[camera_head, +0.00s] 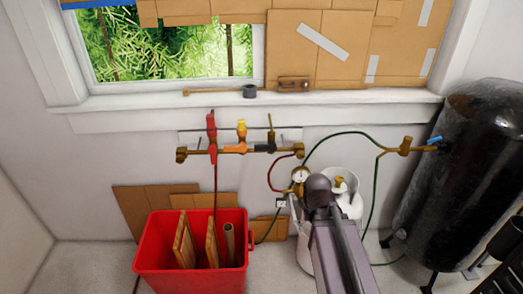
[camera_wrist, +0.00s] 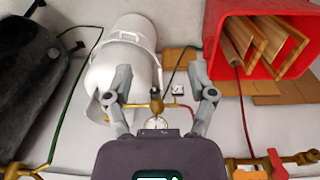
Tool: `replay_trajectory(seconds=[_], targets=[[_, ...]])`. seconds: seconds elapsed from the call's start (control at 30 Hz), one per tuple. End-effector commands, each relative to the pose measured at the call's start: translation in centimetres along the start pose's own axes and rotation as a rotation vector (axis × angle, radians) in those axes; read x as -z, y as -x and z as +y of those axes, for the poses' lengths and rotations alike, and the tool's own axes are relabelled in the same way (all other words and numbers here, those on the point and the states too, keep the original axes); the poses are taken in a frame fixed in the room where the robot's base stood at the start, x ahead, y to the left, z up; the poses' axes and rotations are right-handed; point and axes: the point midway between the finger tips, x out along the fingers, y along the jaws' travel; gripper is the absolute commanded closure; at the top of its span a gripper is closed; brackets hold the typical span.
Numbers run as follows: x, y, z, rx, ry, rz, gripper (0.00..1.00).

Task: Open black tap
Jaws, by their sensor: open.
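The black tap (camera_head: 262,148) sits on the brass pipe manifold (camera_head: 183,155) on the wall under the window. Its black part lies along the pipe, left of a red hose's end. A red tap (camera_head: 211,140) stands upright at the left, and a yellow-orange tap (camera_head: 241,130) is between them. The red tap also shows in the wrist view (camera_wrist: 278,164); I cannot make out the black tap there. My gripper (camera_wrist: 162,74) is open and empty, its fingers apart over the white gas cylinder (camera_wrist: 135,38). In the head view my arm hides the gripper.
A brass gauge (camera_head: 299,175) sits near the cylinder, below and right of the manifold. A red bin (camera_head: 190,275) with wooden boards stands below it. A black tank (camera_head: 450,170) with a blue-handled valve (camera_head: 435,140) is at right. Green hoses run between. Wall around the manifold is clear.

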Motion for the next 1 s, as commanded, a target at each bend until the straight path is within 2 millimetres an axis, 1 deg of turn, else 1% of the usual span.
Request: replay_trajectory(seconds=[0.03,0.17,0.27,0.3,0.43,0.57,0.7,0.77,0.87,0.97,1.0], targets=[[0.7,-0.6,0.1,-0.022,0.005,0.021,0.3],[2.9,-1.6,1.1,-0.115,0.028,0.104,0.3],[5.3,-2.3,1.9,-0.213,0.061,0.196,0.3],[6.4,-2.5,2.2,-0.257,0.079,0.237,0.3],[10.1,-2.6,2.9,-0.402,0.153,0.38,0.3],[13.7,-2.0,2.9,-0.54,0.248,0.522,0.3],[17.2,-1.1,1.8,-0.678,0.371,0.671,0.3],[18.7,-0.6,1.1,-0.734,0.431,0.733,0.3],[20.8,0.2,-0.6,-0.822,0.539,0.833,0.3],[22.7,0.9,-2.8,-0.904,0.659,0.928,0.3],[23.4,1.2,-3.9,-0.935,0.711,0.965,0.3]])
